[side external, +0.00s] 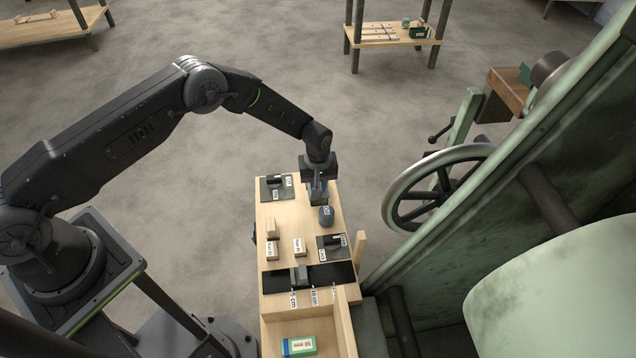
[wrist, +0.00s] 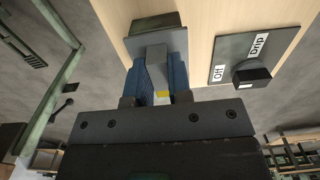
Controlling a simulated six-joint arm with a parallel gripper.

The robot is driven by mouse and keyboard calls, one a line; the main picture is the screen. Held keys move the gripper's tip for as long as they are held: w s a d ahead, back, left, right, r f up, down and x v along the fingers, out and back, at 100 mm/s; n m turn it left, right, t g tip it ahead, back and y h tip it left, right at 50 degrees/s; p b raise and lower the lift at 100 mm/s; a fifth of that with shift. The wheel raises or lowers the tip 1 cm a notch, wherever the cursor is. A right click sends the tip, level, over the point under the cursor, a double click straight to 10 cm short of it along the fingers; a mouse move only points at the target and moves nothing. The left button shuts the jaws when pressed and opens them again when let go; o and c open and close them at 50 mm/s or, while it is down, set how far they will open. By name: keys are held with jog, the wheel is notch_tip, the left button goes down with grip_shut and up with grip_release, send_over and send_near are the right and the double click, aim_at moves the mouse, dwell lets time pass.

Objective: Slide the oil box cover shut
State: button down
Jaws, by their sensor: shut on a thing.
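In the wrist view, my gripper (wrist: 159,78) has its two blue fingers closed on the sides of a grey block (wrist: 157,62). The block stands against a flat grey plate (wrist: 173,40), which looks like the oil box cover. A dark greenish edge (wrist: 155,20) shows beyond the plate, perhaps the oil box. How far the cover lies over the box cannot be told.
A dark panel with a black knob and "Off" and "Drip" labels (wrist: 240,62) is beside my gripper. Another labelled plate (side external: 331,250) and a black strip with a grey slider (side external: 307,278) lie nearer. A green box (side external: 299,346) and handwheel (side external: 440,190) also show.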

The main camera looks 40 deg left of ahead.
jog(key=w+a, duration=0.4)
jog(key=shift+w+a, duration=0.3)
jog(key=shift+a, duration=0.05)
jog(key=c, duration=1.1)
grip_release()
jog(key=shift+o, duration=0.3)
notch_tip(320, 180, up, 14)
